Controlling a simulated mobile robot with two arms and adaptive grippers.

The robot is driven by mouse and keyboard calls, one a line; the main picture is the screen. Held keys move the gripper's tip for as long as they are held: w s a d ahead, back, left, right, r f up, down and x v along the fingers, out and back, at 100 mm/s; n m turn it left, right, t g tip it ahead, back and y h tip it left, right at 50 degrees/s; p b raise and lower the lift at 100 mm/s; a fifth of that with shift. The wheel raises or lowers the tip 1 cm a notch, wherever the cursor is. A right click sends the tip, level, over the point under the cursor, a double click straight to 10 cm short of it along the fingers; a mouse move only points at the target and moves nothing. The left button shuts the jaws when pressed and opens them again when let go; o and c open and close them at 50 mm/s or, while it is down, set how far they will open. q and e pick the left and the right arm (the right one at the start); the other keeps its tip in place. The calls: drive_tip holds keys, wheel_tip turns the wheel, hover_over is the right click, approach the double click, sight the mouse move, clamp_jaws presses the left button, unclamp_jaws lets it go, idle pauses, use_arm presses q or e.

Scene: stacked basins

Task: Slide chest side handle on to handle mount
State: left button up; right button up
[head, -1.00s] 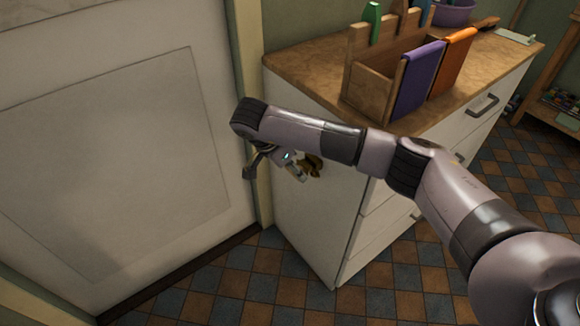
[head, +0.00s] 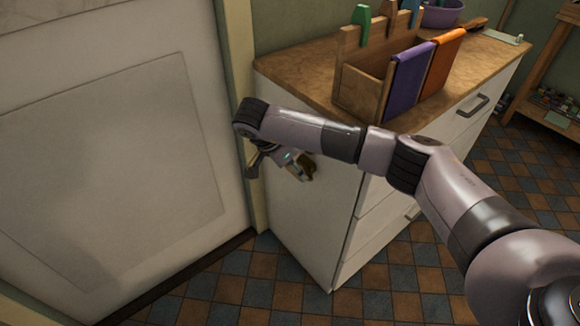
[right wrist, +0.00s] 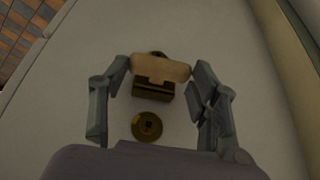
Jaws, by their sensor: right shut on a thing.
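The chest is white with a wooden top, and its white side panel (head: 318,225) faces me in the head view. My right gripper (head: 293,165) is beside this panel, partly hidden by my own wrist. In the right wrist view the right gripper (right wrist: 161,72) is shut on the handle (right wrist: 162,69), a tan bar held between its fingertips. A dark brass block (right wrist: 153,91) shows directly below the bar. A round brass disc (right wrist: 147,127) on the panel is apart from the block, nearer the wrist. I cannot tell whether the handle touches a mount. My left gripper is not in view.
A wooden rack (head: 362,85) with purple and orange cloths stands on the chest top, with a purple basin (head: 444,15) behind it. A pale door (head: 110,170) and its frame are close on the left. The tiled floor (head: 400,285) before the chest is clear.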

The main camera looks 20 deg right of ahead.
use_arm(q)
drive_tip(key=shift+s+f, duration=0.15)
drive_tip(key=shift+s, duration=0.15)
use_arm(e)
drive_tip(key=shift+d, duration=0.1)
idle(0.3)
drive_tip(key=o, duration=0.7)
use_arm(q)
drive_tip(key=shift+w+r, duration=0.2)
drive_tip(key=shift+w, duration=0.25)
use_arm(e)
drive_tip(key=o, duration=0.5)
